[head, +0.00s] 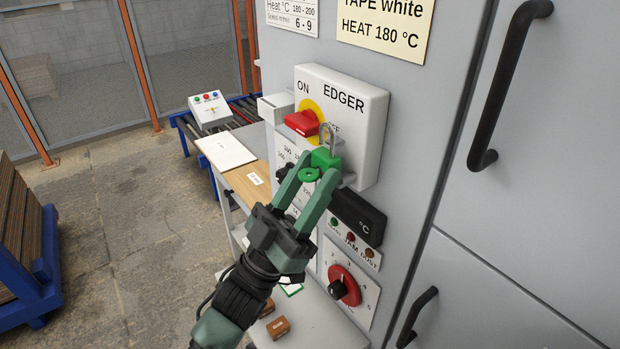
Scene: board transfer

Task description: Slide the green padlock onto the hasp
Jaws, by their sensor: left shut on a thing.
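My left gripper (315,172) is shut on the green padlock (324,159) and holds it up against the front of the white EDGER switch box (362,125). The padlock's grey shackle (327,134) points upward, just right of the red switch handle (302,123) on its yellow disc (312,107). The hasp is not clearly seen; a grey metal piece (348,179) shows beside the padlock's lower right. I cannot tell whether the shackle is through a hole. My right gripper is not in view.
Below the box are a black °C display (357,217) and a red dial (344,286). Black door handles (490,100) stick out at the right. A table with a white board (226,150) stands behind, and brown blocks (278,327) lie on the lower shelf.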

